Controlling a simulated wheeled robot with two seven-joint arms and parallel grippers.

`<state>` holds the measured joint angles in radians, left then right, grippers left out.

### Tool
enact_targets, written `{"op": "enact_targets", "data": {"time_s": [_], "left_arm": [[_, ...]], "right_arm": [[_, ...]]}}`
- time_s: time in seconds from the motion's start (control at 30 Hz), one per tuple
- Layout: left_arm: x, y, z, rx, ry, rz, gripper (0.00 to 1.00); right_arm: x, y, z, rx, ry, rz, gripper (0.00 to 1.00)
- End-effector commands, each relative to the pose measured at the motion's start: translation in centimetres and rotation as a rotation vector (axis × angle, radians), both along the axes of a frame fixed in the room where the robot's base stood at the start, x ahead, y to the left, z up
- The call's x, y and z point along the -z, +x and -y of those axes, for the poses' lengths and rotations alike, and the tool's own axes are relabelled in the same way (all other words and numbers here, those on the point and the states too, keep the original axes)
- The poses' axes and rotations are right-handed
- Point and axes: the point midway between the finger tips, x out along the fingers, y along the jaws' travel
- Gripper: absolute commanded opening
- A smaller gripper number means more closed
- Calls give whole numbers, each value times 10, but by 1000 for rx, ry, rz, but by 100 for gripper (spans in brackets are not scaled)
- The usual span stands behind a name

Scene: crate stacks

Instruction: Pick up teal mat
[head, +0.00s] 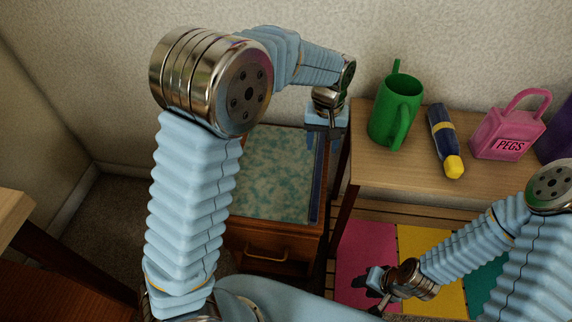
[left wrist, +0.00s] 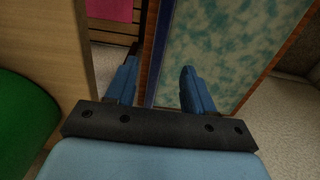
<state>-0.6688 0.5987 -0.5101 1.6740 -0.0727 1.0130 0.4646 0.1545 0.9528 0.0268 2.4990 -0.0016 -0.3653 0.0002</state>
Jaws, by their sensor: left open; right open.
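The teal mat (head: 480,288) lies at the lower right in the head view, right of the yellow mat (head: 451,297). My right arm covers much of it. My right gripper (head: 372,287) is open and empty over the pink mat (head: 362,250), left of the teal mat. My left gripper (head: 326,125) is open and empty, between the wooden table and the small cabinet. In the left wrist view its fingers (left wrist: 158,82) are apart with nothing between them. The pink mat (left wrist: 110,10) shows there too; the teal mat does not.
A cabinet with a mottled green top (head: 275,175) and a drawer stands to the left. The mats lie lower than the tabletop.

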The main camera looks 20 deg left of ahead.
Motion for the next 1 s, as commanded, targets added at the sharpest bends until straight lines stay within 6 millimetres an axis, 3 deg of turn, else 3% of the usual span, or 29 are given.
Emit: {"op": "enact_targets", "data": {"time_s": [0.1, 0.33, 0.6, 0.9, 1.0], "left_arm": [[24, 0, -1, -1, 3, -3, 53], [45, 0, -1, -2, 1, -1, 53], [86, 2, -1, -2, 1, -1, 53], [91, 2, 0, -1, 0, 1, 53], [91, 2, 0, -1, 0, 1, 38]], "right_arm": [[3, 0, 1, 1, -1, 0, 43], [3, 1, 1, 3, -2, 1, 43], [4, 1, 2, 3, -2, 2, 43], [4, 1, 2, 3, -2, 2, 43], [4, 1, 2, 3, -2, 2, 43]]}}
